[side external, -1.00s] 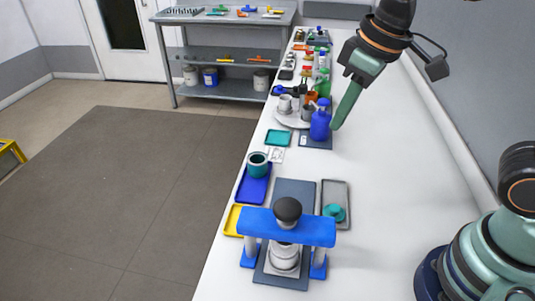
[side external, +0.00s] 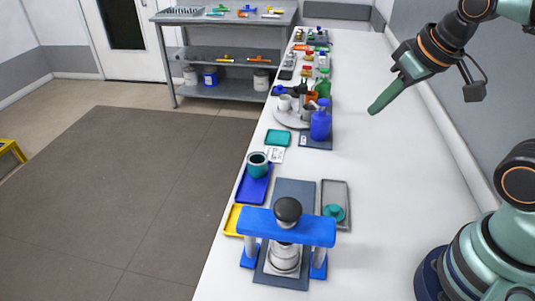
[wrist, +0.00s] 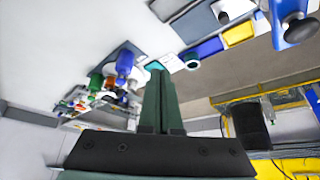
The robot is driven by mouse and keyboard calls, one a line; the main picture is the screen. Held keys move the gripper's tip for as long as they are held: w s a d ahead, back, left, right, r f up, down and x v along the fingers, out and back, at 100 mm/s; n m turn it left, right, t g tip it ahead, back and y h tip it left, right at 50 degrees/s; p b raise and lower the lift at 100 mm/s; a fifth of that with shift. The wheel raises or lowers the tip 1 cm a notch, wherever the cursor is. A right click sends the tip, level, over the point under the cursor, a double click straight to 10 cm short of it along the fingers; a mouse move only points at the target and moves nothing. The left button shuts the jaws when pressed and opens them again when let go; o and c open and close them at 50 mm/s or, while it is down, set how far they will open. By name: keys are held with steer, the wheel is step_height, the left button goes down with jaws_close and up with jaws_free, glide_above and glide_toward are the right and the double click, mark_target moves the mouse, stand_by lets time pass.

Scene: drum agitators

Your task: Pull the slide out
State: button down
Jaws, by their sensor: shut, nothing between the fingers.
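A blue press frame (side external: 286,226) with a black knob (side external: 288,209) stands at the near end of the white bench. A dark grey flat piece (side external: 294,191), perhaps the slide, runs under the frame and shows on both sides of it. A silver stepped cylinder (side external: 284,258) stands on it beneath the crossbar, partly hidden. In the wrist view the blue frame (wrist: 298,30) is at the upper right corner. My gripper (side external: 374,109) is shut and empty, above the bench, well behind and right of the press. Its closed fingers also show in the wrist view (wrist: 156,68).
A grey tray (side external: 336,190) with a teal knobbed piece (side external: 334,212) lies right of the plate. A blue tray (side external: 252,194) with a teal cup (side external: 257,165) and a yellow tray (side external: 232,221) lie left. A blue bottle (side external: 320,122) stands farther back. The bench's right side is clear.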

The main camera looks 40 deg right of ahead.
stand_by(0.3)
steer(key=c, duration=0.7)
jaws_free()
steer(key=shift+w+a, duration=0.15)
steer(key=shift+a, duration=0.05)
steer(key=shift+o, duration=0.4)
steer(key=w+a+f+n+g, duration=0.3)
steer(key=a, duration=0.4)
steer(key=shift+w+a+f+y, duration=0.2)
steer(key=shift+f+y, duration=0.1)
steer(key=shift+f, duration=0.1)
steer(key=w+a+f+n+g, duration=0.1)
steer(key=a+f+n+g, duration=0.2)
steer(key=a+f, duration=0.4)
steer(key=f, duration=1.1)
steer(key=shift+a+f, duration=0.1)
steer(key=shift+a, duration=0.25)
jaws_close()
